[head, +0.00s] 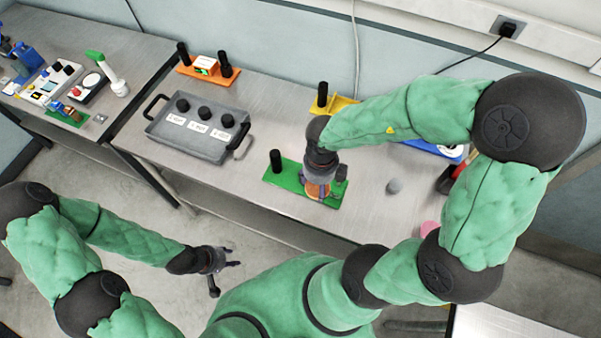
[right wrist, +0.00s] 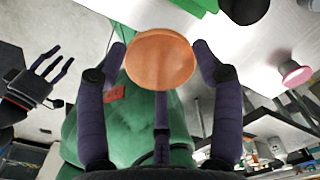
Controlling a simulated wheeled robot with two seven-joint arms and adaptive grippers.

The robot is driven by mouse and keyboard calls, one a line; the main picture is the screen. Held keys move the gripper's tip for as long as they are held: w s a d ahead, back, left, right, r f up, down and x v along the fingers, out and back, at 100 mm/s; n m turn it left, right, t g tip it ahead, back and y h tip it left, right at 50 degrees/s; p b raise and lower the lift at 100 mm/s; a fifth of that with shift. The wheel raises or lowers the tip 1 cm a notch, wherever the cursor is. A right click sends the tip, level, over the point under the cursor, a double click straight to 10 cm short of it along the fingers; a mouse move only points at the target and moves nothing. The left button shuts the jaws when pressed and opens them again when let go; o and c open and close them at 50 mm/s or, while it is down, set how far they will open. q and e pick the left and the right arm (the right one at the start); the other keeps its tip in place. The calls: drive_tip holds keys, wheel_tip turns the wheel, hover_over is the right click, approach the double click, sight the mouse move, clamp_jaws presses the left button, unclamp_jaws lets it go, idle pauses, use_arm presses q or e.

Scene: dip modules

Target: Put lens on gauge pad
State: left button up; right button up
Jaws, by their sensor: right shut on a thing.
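My right gripper (head: 319,190) is over the green plate on the table. It is shut on an orange disc (right wrist: 160,60), which looks like the lens. In the right wrist view the disc sits between the fingertips (right wrist: 160,68); in the head view only part of it shows below the gripper. The green plate (head: 287,182) carries an upright black post (head: 276,161). I cannot tell for sure which thing is the gauge pad, or whether the disc touches the plate. My left gripper (head: 219,264) is open and empty, low in front of the table.
A grey tray (head: 200,147) with black knobs and labels stands to the left. Behind are an orange stand (head: 206,72) and a yellow stand (head: 341,103). A grey ball (head: 394,186) lies to the right. A blue plate (head: 437,149) is partly behind my right arm.

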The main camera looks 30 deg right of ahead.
drive_tip(key=w+f+b, duration=0.1)
drive_tip(key=w+f, duration=0.1)
drive_tip(key=w, duration=0.1)
drive_tip(key=w+d+f+b, duration=0.1)
drive_tip(key=w+f, duration=0.2)
drive_tip(key=w+d+f+b, duration=0.1)
drive_tip(key=w+f, duration=0.1)
drive_tip(key=w, duration=0.1)
drive_tip(key=shift+w+f, duration=0.1)
drive_tip(key=shift+f, duration=0.1)
drive_tip(key=f+b, duration=0.1)
drive_tip(key=f, duration=0.1)
drive_tip(key=f+b, duration=0.1)
drive_tip(key=f, duration=0.1)
drive_tip(key=shift+w+d+f, duration=0.1)
drive_tip(key=shift+w, duration=0.3)
drive_tip(key=o, duration=0.9)
drive_tip(key=shift+o, duration=0.2)
